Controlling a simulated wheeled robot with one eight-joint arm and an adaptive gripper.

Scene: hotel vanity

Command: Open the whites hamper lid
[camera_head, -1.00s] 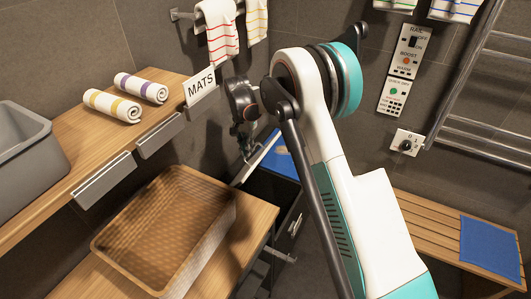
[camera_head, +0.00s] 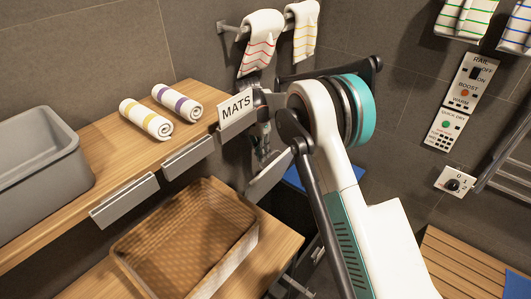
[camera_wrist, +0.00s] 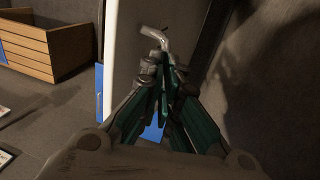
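A pale grey panel (camera_head: 270,177), which looks like a hamper lid, is tilted up above a dark hamper beside the wooden shelves. It fills the upper middle of the wrist view (camera_wrist: 125,50) as a light, upright face with a bent metal handle (camera_wrist: 158,37) near its top. My gripper (camera_head: 262,152) points down at the panel. In the wrist view its fingers (camera_wrist: 165,70) come together just below the handle, close to the panel. They look shut, with nothing clearly between them. Whether they touch the panel or handle is unclear. My arm hides most of the hamper.
A MATS sign (camera_head: 236,109) stands at the shelf end, very close to my wrist. A wicker basket (camera_head: 185,235) is on the lower shelf; a grey bin (camera_head: 40,165) and rolled towels (camera_head: 146,119) are above. Something blue (camera_head: 297,178) lies behind the panel. Towels (camera_head: 262,45) hang above.

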